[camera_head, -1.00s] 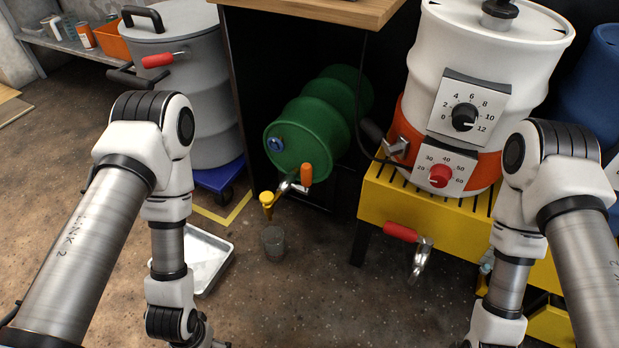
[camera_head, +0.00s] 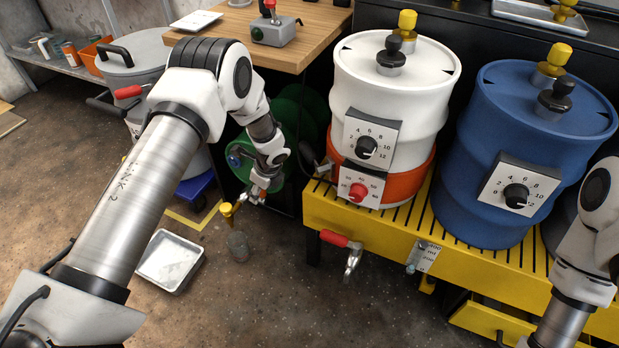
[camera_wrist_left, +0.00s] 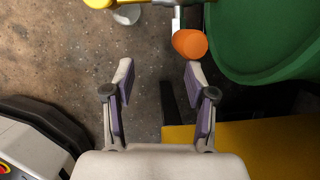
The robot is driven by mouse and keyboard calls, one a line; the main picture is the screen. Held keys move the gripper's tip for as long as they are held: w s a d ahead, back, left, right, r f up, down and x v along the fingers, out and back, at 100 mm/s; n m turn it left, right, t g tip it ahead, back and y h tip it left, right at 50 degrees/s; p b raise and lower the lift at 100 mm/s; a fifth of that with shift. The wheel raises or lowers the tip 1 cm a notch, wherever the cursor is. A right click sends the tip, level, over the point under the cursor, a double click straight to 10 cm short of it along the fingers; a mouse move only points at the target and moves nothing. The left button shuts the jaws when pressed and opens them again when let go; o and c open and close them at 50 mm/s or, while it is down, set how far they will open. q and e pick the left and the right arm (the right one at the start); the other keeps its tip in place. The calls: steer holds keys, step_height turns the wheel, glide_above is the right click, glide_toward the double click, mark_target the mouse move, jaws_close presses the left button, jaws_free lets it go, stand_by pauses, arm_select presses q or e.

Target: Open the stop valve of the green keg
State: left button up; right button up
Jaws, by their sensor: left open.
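The green keg (camera_head: 295,108) lies on its side under the wooden bench, partly hidden behind my left arm. Its tap has an orange handle (camera_wrist_left: 190,43) and a yellow part (camera_head: 227,210) at the outer end. My left gripper (camera_wrist_left: 160,75) is open and empty, with the orange handle just beyond its fingertips, nearer the right-hand finger in the left wrist view. In that view the keg (camera_wrist_left: 265,40) fills the upper right. In the head view the gripper is small and partly hidden in front of the keg. My right gripper is out of view.
A grey cup (camera_head: 238,246) stands on the floor below the tap, beside a white tray (camera_head: 170,262). The yellow stand (camera_head: 320,212) with the white-orange drum (camera_head: 400,75) and blue drum (camera_head: 505,150) is to the right. A red-handled tap (camera_head: 335,238) juts from the stand.

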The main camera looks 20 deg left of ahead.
mark_target(262, 192)
arm_select(q)
steer(key=shift+m+y, duration=0.5)
steer(key=shift+m, duration=0.2)
steer(key=w+a+f+b, duration=0.2)
steer(key=f, duration=0.1)
steer(key=w+a+f+b, duration=0.1)
steer(key=w+f, duration=0.1)
steer(key=shift+b, duration=0.35)
steer(key=shift+a+f, duration=0.15)
steer(key=shift+f, duration=0.2)
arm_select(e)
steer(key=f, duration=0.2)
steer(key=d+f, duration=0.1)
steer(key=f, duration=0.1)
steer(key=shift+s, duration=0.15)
arm_select(q)
steer(key=shift+r, duration=0.1)
steer(key=shift+c, duration=0.4)
jaws_close()
